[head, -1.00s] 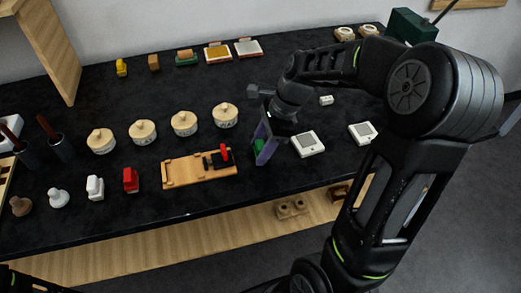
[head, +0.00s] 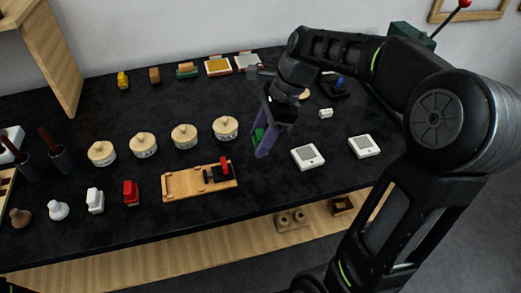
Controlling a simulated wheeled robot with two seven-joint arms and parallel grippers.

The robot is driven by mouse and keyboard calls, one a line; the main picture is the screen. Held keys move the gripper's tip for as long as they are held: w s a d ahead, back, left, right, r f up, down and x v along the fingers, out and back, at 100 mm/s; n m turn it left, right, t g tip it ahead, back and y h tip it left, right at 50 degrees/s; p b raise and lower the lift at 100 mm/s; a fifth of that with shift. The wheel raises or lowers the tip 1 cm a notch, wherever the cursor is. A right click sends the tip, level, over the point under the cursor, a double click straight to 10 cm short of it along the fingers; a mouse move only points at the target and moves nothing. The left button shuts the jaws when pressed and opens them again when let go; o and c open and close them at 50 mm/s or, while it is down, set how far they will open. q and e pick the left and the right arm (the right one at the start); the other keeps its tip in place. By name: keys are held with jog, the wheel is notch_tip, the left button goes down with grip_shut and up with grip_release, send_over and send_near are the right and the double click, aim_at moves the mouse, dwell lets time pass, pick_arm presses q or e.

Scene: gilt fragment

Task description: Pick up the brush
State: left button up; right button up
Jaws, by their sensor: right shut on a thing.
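My right gripper (head: 264,138), with purple fingers, is over the dark tabletop, right of the row of lidded pots. It is shut on a small green thing (head: 258,135) between its fingers. Most of that thing is hidden, and I cannot tell whether it is the brush. No other brush is plainly recognisable. Two dark cups with reddish-brown handles, one of them here (head: 60,158), stand at the left. My left gripper is not in view.
Lidded pots (head: 184,136) stand in a row left of the gripper. A wooden tray (head: 178,190) with a red and black item lies in front. Two white devices (head: 308,156) (head: 364,147) lie to the right. A wooden panel (head: 52,62) stands at the back left.

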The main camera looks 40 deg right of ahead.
jog(key=shift+r, duration=0.85)
jog(key=o, duration=0.8)
jog(key=c, duration=0.6)
jog(key=shift+c, duration=0.2)
